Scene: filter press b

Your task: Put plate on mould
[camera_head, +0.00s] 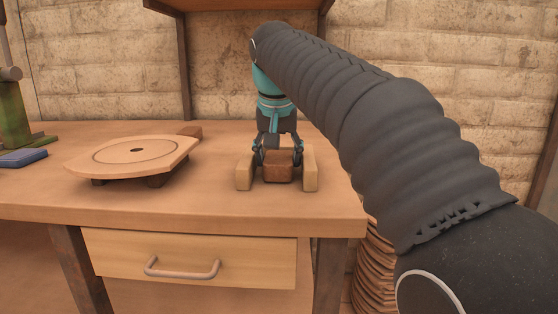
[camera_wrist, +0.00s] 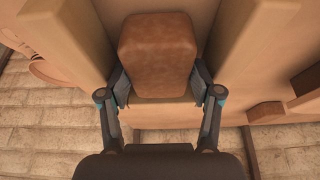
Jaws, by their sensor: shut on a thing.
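My gripper (camera_head: 277,153) points straight down at the middle of the table and is shut on a brown block (camera_head: 278,168). In the wrist view the block (camera_wrist: 158,50) sits between my gripper's two fingers (camera_wrist: 158,88). Light wooden rails stand on either side, the left one (camera_head: 245,171) and the right one (camera_head: 310,168). A light bar (camera_wrist: 150,115) crosses behind the block in the wrist view. A light wooden board with a dark ring and centre hole (camera_head: 112,160) stands on dark feet to the left. Which piece is the plate and which the mould is unclear.
A small brown block (camera_head: 190,131) lies behind the board. A blue piece (camera_head: 22,158) and green tool (camera_head: 14,115) are at the far left. A shelf (camera_head: 235,4) hangs above. The tabletop (camera_head: 215,195) is clear between board and rails.

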